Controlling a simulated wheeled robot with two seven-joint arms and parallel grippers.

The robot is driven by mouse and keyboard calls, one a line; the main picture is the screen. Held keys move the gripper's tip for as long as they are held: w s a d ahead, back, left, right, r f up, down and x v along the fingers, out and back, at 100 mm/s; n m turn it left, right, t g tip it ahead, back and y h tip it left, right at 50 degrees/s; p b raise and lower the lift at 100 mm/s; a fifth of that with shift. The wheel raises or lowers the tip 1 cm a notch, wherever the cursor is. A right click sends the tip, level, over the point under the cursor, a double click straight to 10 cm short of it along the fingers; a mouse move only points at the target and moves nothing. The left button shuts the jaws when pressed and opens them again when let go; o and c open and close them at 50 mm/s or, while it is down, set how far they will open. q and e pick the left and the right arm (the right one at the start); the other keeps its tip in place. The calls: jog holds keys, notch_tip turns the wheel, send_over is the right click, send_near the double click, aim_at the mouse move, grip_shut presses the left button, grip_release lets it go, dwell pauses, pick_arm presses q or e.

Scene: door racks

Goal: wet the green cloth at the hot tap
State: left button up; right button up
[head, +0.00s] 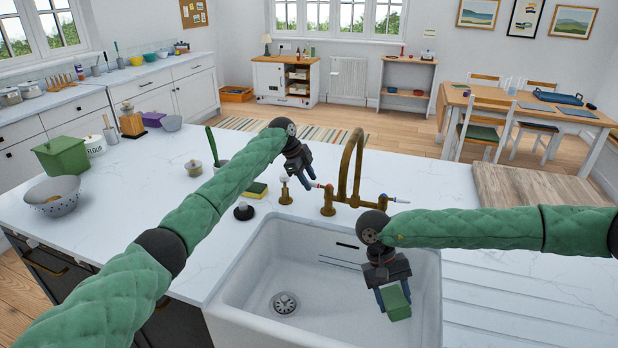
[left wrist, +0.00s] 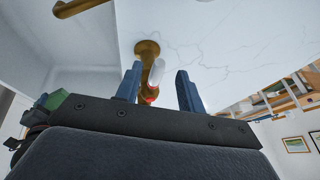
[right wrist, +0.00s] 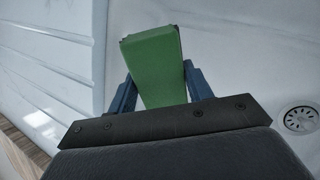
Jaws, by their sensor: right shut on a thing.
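The brass tap (head: 353,165) stands behind the white sink (head: 262,325). Its red-marked hot lever (head: 317,185) is on the left and a blue-marked lever (head: 400,201) on the right. My left gripper (head: 307,184) is open at the hot lever; in the left wrist view the lever (left wrist: 155,78) shows between the spread fingers. Whether they touch it I cannot tell. My right gripper (head: 394,298) is shut on the folded green cloth (head: 396,303), held over the right part of the basin. The cloth also shows between the fingers in the right wrist view (right wrist: 153,65). No water is visible.
A yellow-green sponge (head: 254,190), a small brass fitting (head: 285,192) and a black knob (head: 243,211) are left of the tap. A ribbed drainer (head: 500,310) and a wooden board (head: 530,186) lie to the right. The left worktop has free room.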

pick_arm(q)
jog(key=shift+s+d+r, duration=0.2)
jog(key=shift+s, duration=0.3)
pick_arm(e)
jog(key=shift+s+r, duration=0.4)
jog(key=shift+s, duration=0.1)
pick_arm(q)
jog(key=shift+w+f, duration=0.25)
jog(key=shift+f, duration=0.05)
pick_arm(e)
jog(key=shift+w+f, duration=0.2)
pick_arm(q)
jog(key=shift+w+f, duration=0.15)
jog(key=shift+f, duration=0.05)
jog(key=shift+c, duration=0.7)
pick_arm(e)
jog(key=shift+w+f, duration=0.1)
jog(key=shift+w, duration=0.05)
pick_arm(q)
jog(key=c, duration=0.4)
jog(key=shift+r, duration=0.25)
grip_shut()
pick_arm(e)
jog(key=shift+r, duration=0.2)
